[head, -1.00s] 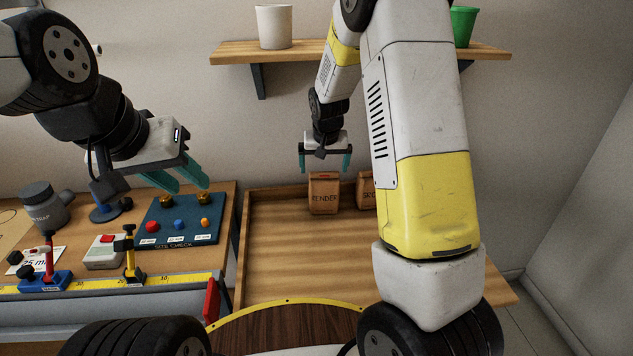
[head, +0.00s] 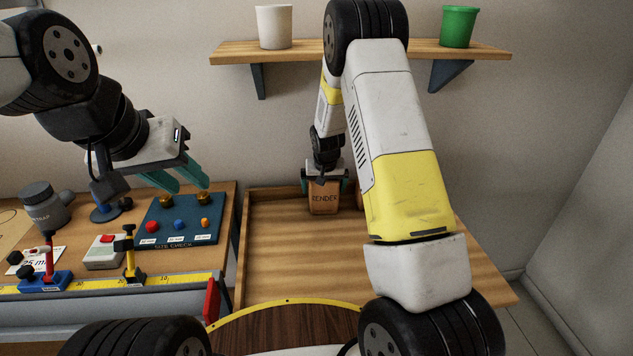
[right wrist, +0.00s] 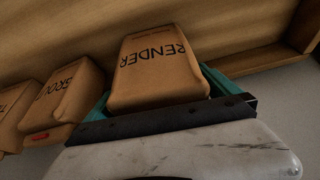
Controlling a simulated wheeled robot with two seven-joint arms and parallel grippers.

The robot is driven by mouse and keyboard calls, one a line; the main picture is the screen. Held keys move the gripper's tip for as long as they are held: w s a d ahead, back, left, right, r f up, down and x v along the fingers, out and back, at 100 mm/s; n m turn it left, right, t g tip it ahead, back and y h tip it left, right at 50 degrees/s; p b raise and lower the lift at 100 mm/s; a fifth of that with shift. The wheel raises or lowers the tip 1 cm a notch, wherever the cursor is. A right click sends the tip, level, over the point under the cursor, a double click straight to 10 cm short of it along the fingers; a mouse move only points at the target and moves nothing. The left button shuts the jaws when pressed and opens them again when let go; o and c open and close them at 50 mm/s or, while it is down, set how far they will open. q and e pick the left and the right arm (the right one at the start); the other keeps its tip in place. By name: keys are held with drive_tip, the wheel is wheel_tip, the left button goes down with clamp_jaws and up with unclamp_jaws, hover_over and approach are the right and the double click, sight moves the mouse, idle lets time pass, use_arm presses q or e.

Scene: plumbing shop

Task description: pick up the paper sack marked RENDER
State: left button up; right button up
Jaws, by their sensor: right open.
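The brown paper sack marked RENDER (head: 324,199) stands upright at the back of the wooden tray (head: 290,260). My right gripper (head: 324,180) is down over its top, open, with a teal finger on each side of the sack. In the right wrist view the RENDER sack (right wrist: 158,72) sits between the teal fingers (right wrist: 160,95); whether they touch it I cannot tell. My left gripper (head: 187,181) is open and empty above the workbench at the left.
A sack marked GROUT (right wrist: 62,98) stands close beside RENDER, with another sack (right wrist: 14,115) past it. A shelf (head: 360,50) with a white pot (head: 274,27) and a green pot (head: 459,27) hangs above. The tray's front is clear.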

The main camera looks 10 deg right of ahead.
drive_tip(key=c, duration=1.6)
drive_tip(key=shift+r, duration=0.1)
drive_tip(key=shift+c, duration=1)
drive_tip(key=shift+w+r, duration=0.1)
drive_tip(key=shift+r, duration=0.05)
